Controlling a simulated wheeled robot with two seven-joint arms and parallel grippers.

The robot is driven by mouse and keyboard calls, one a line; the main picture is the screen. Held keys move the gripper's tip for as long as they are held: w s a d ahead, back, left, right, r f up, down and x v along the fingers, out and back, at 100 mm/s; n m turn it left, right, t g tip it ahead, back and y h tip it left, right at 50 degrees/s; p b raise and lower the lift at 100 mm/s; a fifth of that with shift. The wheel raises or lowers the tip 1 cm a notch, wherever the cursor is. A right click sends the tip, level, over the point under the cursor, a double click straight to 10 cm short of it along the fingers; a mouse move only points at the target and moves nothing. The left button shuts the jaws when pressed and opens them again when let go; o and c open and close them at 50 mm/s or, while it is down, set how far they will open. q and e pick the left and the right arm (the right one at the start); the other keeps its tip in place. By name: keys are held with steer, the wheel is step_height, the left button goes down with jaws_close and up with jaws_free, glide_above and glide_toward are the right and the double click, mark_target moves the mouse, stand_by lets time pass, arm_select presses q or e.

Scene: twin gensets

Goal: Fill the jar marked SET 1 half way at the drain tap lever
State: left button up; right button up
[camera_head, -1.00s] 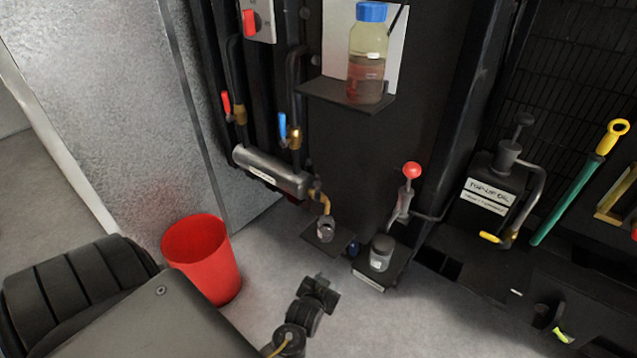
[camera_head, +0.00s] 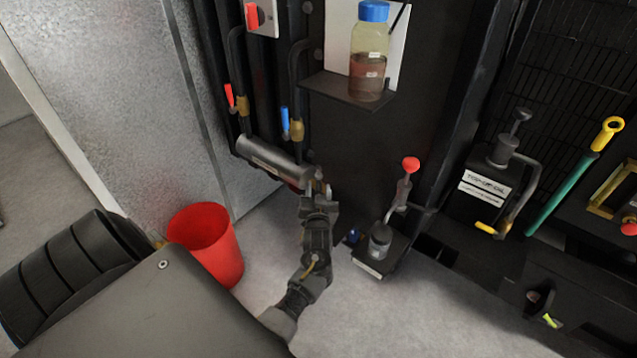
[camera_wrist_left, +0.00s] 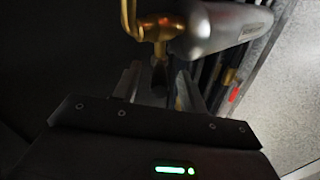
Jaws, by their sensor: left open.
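My left gripper (camera_head: 319,192) is raised at the right end of a grey horizontal cylinder (camera_head: 272,160), in front of the small tap there. In the left wrist view the gripper (camera_wrist_left: 158,88) is open, its fingers just below the brass tap (camera_wrist_left: 150,32). A small dark piece shows between the fingers; I cannot tell whether it is the lever. The small jar under the tap is hidden behind my gripper. My right gripper is out of view.
A blue-capped bottle (camera_head: 369,62) stands on a wall shelf (camera_head: 335,92). A red bin (camera_head: 207,245) stands on the floor at left. An oil pump (camera_head: 488,170) is at right. The floor in front is clear.

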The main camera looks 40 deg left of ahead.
mark_target(318, 181)
arm_select(q)
steer(key=shift+x, duration=1.8)
jaws_close()
